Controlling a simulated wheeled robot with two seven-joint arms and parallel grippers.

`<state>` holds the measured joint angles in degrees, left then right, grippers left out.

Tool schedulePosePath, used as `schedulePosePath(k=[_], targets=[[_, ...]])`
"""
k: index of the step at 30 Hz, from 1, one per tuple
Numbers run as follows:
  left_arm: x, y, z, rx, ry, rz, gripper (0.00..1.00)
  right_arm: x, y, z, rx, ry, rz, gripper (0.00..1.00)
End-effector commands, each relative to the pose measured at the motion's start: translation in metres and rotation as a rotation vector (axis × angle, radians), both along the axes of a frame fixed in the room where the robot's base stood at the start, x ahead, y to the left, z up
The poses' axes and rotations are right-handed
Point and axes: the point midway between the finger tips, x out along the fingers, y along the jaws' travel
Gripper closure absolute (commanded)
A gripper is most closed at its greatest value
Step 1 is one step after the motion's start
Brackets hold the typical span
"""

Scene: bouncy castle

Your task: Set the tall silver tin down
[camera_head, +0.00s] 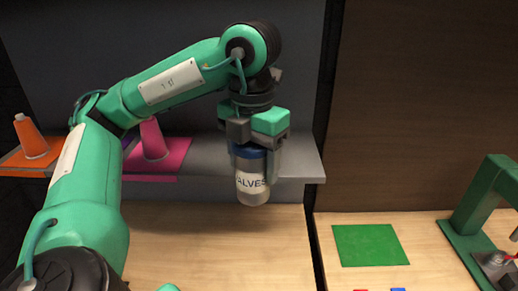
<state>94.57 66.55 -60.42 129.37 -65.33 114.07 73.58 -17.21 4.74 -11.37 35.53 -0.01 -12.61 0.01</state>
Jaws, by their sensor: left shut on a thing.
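The tall silver tin (252,193) has a blue top and a white label reading "ALVES" in the visible part. It hangs upright below my left gripper (256,163), which points down and is shut on its upper part. The tin is in front of the grey shelf edge and appears to be above the wooden table top (215,250). The gripper fingers hide part of its upper sides. My right gripper is not in view.
A grey shelf (302,165) runs behind the tin. An orange cone (31,138) and a pink cone (152,140) stand at the left. A green mat (370,245) lies right of a dark gap. A green stand (482,205) is at far right. The wood below the tin looks clear.

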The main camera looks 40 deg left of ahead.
Motion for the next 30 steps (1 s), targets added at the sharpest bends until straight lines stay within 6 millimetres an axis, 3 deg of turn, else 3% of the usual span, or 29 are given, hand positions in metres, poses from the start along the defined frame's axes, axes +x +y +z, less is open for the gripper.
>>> schedulePosePath(k=[6, 11, 17, 30], targets=[[-0.011, 0.005, 0.012, 0.003, -0.004, 0.182, 0.62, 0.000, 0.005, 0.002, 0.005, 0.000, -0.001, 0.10], [-0.008, 0.010, 0.015, 0.003, -0.002, 0.225, 0.62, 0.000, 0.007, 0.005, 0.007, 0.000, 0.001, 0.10], [0.021, 0.034, 0.016, 0.003, 0.000, 0.231, 0.62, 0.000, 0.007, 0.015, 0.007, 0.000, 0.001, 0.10], [0.103, 0.103, 0.015, 0.003, -0.001, 0.225, 0.62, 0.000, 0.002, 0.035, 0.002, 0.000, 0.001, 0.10]])
